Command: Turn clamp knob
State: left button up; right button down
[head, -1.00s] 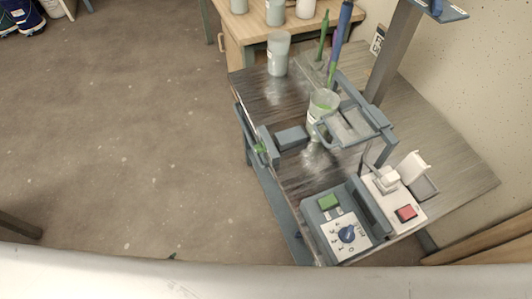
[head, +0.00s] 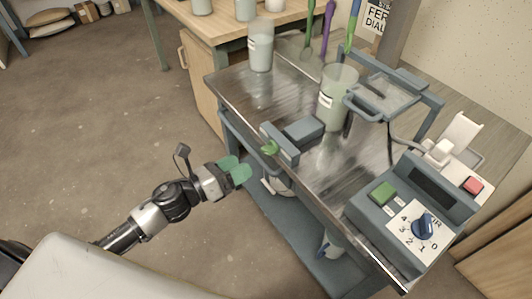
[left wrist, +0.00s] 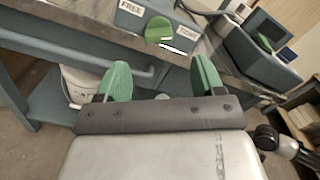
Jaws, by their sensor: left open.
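The green clamp knob (head: 269,147) is on the front edge of the metal-topped bench, at the end of a grey clamp block (head: 284,144). In the left wrist view the round knob (left wrist: 159,30) sits at the top, ahead of the fingers, beside a label reading FREE and a second label I cannot fully read. My left gripper (head: 236,170) has green fingers. It is open, empty and apart from the knob, a little to its left and nearer. In the left wrist view the gap between its fingers (left wrist: 162,80) lines up roughly below the knob. My right gripper does not show.
A control box (head: 410,212) with a blue dial is at the bench's right. A lower shelf (head: 290,225) holds a white bucket.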

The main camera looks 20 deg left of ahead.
aim_at(264, 152)
pick_arm(q)
jog(key=x, duration=0.8)
jog(key=shift+w+p, duration=0.15)
jog(key=shift+p, duration=0.2)
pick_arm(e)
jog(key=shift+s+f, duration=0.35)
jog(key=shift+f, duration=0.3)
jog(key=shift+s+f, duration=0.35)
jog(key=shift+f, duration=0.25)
pick_arm(q)
jog(key=c, duration=0.9)
